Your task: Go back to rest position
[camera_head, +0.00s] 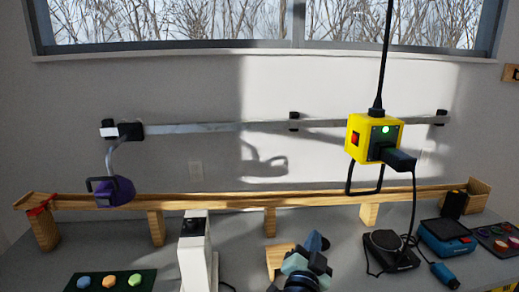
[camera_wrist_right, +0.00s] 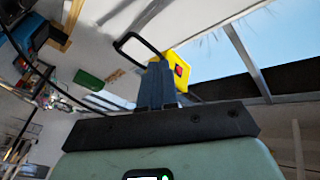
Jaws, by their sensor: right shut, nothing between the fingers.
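My right gripper (camera_head: 318,242) shows at the bottom middle of the head view, in front of the wooden rail. In the right wrist view its blue-grey fingers (camera_wrist_right: 157,85) are together with nothing between them. A yellow power box (camera_head: 360,138) hangs on a black cord, with a red switch, a lit green light and a black plug in its front. The yellow box (camera_wrist_right: 180,68) also shows beyond the fingers in the right wrist view, apart from them as far as I can tell. My left gripper is in neither view.
A long wooden rail (camera_head: 230,199) on blocks spans the grey table, with a purple object (camera_head: 115,191) at its left. A white device (camera_head: 195,250), a black stand (camera_head: 390,250), a blue device (camera_head: 447,238) and a dark tray of coloured discs (camera_head: 140,284) stand in front.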

